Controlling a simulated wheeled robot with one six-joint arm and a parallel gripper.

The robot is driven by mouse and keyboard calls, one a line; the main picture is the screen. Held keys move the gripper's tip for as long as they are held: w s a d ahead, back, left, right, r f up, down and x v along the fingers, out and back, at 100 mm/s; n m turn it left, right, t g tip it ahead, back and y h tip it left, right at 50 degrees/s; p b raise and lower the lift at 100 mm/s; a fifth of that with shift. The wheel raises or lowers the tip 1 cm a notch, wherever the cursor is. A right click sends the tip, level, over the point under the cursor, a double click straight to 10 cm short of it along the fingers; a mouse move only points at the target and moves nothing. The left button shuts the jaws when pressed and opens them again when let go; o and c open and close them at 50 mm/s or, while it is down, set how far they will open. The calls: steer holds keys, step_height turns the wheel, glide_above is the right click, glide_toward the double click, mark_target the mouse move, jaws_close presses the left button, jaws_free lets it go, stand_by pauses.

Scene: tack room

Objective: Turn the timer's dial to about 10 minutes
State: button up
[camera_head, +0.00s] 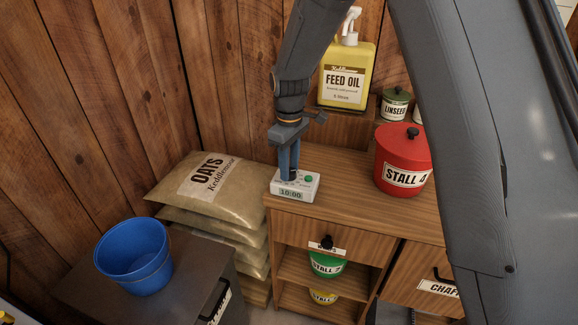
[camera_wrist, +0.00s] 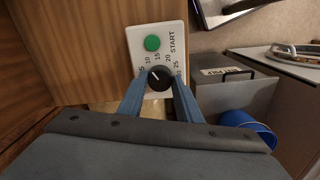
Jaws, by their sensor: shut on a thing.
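The timer (camera_head: 303,187) is a small white box on the left front corner of the wooden cabinet top. Its display reads 10:00, and it has a green button. It also shows in the wrist view (camera_wrist: 138,42), with the green button, the word START and a ring of numbers around a black dial (camera_wrist: 158,82). The dial's white pointer line is turned up and to the left, towards the 10. My gripper (camera_head: 289,176) reaches down from above, and its two blue fingers (camera_wrist: 159,84) are shut on the dial, one on each side. The fingers partly hide the dial and some numbers.
A red STALL 4 tub (camera_head: 402,148) stands right of the timer, with a yellow feed oil bottle (camera_head: 346,62) and a LINSEED tin (camera_head: 395,106) behind. Oat sacks (camera_head: 205,180) and a blue bucket (camera_head: 134,262) stand left. The cabinet top (camera_head: 345,205) just right of the timer is clear.

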steer(key=shift+w+r, duration=0.1)
steer(key=o, duration=1)
steer(key=shift+o, duration=0.2)
step_height(320, 180, up, 8)
steer(key=shift+f+b, duration=0.15)
steer(key=shift+b, duration=0.8)
steer(key=s+d+f+m, duration=0.2)
steer(key=s+d+m, duration=0.3)
steer(key=s+d, duration=0.3)
steer(key=s+d+f+m+t, duration=0.1)
steer(key=s+d+m, duration=0.5)
steer(key=s, duration=0.9)
steer(key=d+f, duration=0.1)
steer(key=d, duration=0.1)
steer(key=shift+d+f, duration=0.3)
